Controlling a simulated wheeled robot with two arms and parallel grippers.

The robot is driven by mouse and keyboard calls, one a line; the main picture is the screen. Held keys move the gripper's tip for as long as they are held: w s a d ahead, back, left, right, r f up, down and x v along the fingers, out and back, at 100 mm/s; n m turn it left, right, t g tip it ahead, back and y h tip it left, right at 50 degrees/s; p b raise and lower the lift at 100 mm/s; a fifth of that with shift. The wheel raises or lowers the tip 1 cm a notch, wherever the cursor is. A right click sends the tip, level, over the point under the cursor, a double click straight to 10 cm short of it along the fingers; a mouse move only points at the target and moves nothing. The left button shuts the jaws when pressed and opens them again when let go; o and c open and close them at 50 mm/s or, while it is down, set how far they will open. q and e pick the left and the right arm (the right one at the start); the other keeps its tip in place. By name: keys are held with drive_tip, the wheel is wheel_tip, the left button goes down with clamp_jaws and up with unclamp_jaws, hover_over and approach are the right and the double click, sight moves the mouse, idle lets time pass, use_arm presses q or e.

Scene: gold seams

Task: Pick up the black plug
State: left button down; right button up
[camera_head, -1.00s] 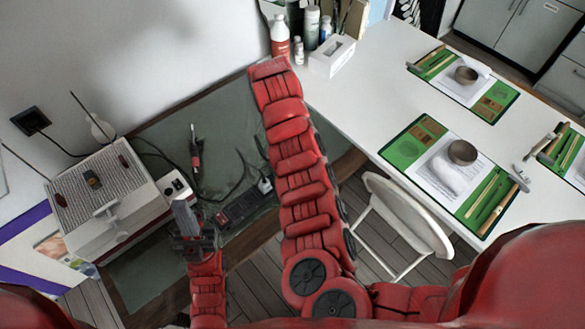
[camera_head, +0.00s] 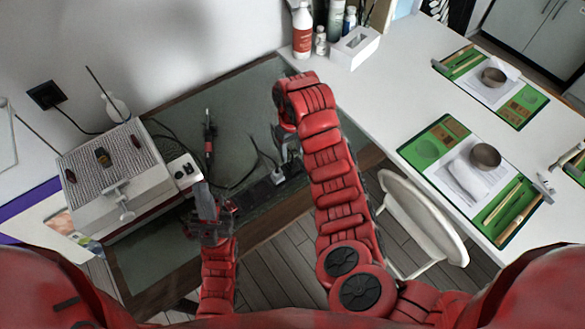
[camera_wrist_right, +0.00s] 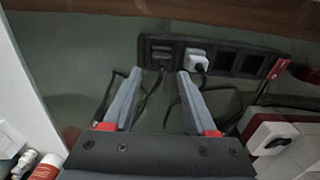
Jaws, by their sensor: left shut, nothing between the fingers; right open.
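The black plug (camera_wrist_right: 160,54) sits in the end socket of a black power strip (camera_wrist_right: 226,62), left of a white plug (camera_wrist_right: 196,60) in the right wrist view. My right gripper (camera_wrist_right: 160,74) is open, its two fingers pointing at the strip with the black plug ahead of the gap between them. Nothing is between the fingers. In the head view the right gripper (camera_head: 281,138) hangs near the white plug (camera_head: 277,176), partly hidden by my arm; the black plug is hard to make out there. My left gripper (camera_head: 207,203) is shut and empty, beside the white machine.
A white machine (camera_head: 120,165) with a ribbed top stands left on the green-topped desk (camera_head: 170,262). A soldering-iron-like tool (camera_head: 209,138) and dark cables lie behind the strip. A white table (camera_head: 400,105) with bottles and a tissue box (camera_head: 355,47) is at the right.

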sight(293, 162)
drive_tip(key=shift+s+f+p, duration=0.15)
drive_tip(key=shift+f+p, duration=0.45)
drive_tip(key=shift+f, duration=0.1)
wheel_tip(293, 162, down, 3)
drive_tip(key=shift+s+f+p, duration=0.15)
drive_tip(key=shift+p, duration=0.5)
drive_tip(key=shift+d+f, duration=0.1)
drive_tip(key=shift+f, duration=0.35)
clamp_jaws()
